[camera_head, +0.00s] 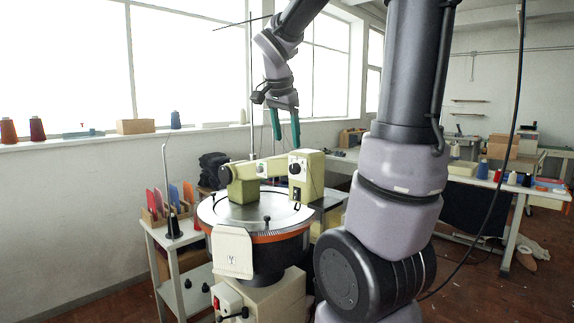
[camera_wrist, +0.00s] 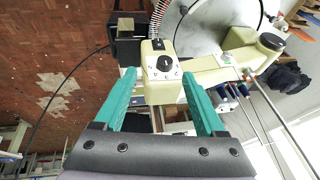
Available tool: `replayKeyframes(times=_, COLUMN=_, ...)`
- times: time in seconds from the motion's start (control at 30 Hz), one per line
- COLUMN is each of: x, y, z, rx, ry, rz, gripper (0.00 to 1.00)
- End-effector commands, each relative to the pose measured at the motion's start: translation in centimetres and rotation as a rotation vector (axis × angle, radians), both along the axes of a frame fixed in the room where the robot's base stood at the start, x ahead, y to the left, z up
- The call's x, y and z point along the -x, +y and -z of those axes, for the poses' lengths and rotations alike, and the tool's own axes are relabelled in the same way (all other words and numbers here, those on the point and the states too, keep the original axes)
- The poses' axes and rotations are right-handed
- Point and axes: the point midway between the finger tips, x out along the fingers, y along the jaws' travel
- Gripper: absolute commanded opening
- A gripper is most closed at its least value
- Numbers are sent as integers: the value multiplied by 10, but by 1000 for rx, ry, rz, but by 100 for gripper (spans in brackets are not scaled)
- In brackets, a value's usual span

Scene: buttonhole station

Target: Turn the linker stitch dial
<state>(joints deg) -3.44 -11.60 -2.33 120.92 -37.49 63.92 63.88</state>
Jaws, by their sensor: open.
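The linker (camera_head: 255,215) is a round machine with a metal plate, an orange band and a cream head (camera_head: 306,176) on top. The black stitch dial (camera_head: 295,168) is on the face of that head. In the wrist view the dial (camera_wrist: 165,63) shows as a black knob on a pale plate, beyond the fingertips and between their lines. My gripper (camera_head: 285,124) hangs above and behind the head in the head view, its green fingers pointing down. In the wrist view my gripper (camera_wrist: 163,90) has its fingers wide apart with nothing between them.
A thin upright rod (camera_head: 251,80) rises from the linker close to my gripper. A small trolley (camera_head: 165,250) with coloured cards stands at the left. A table (camera_head: 490,180) with yarn cones stands at the right.

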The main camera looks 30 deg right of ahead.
Motion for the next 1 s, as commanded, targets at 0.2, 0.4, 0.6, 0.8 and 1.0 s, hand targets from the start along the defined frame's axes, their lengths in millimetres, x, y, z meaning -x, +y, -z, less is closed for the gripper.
replayKeyframes(times=0.2, x=-19, y=-12, z=6, rx=27, ry=-7, rz=98, gripper=72)
replayKeyframes(times=0.4, x=-26, y=-20, z=32, rx=26, ry=-3, rz=99, gripper=72)
replayKeyframes(times=0.6, x=-37, y=-33, z=68, rx=26, ry=-3, rz=99, gripper=72)
replayKeyframes(times=0.8, x=-45, y=-41, z=91, rx=25, ry=-6, rz=98, gripper=72)
replayKeyframes(times=1.0, x=-47, y=-44, z=100, rx=24, ry=-8, rz=97, gripper=72)
